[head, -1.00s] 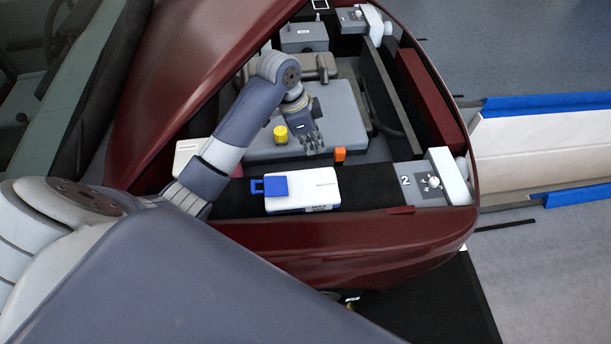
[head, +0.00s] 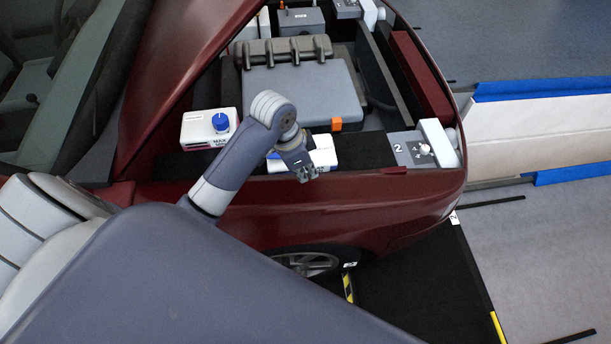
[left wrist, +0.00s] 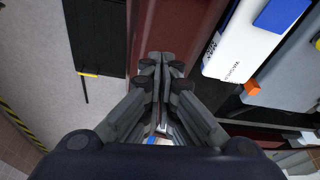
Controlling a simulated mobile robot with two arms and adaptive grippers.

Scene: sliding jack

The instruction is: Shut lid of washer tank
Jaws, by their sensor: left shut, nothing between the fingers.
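The white washer tank (head: 324,152) sits at the near edge of the engine bay, partly hidden behind my left gripper in the head view. It also shows at the upper right of the left wrist view (left wrist: 243,45). Its blue square lid shows at the top of that view (left wrist: 282,12); in the head view my arm covers most of it. I cannot tell from these views whether the lid is fully down. My left gripper (head: 308,175) is shut and empty, in front of the tank and over the red car's near edge. My right gripper is not in view.
Another white tank with a round blue cap (head: 220,122) stands left of my arm. The grey engine cover (head: 305,88) lies behind, with an orange piece (head: 336,124) at its near corner. A latch block marked 2 (head: 422,150) stands to the right.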

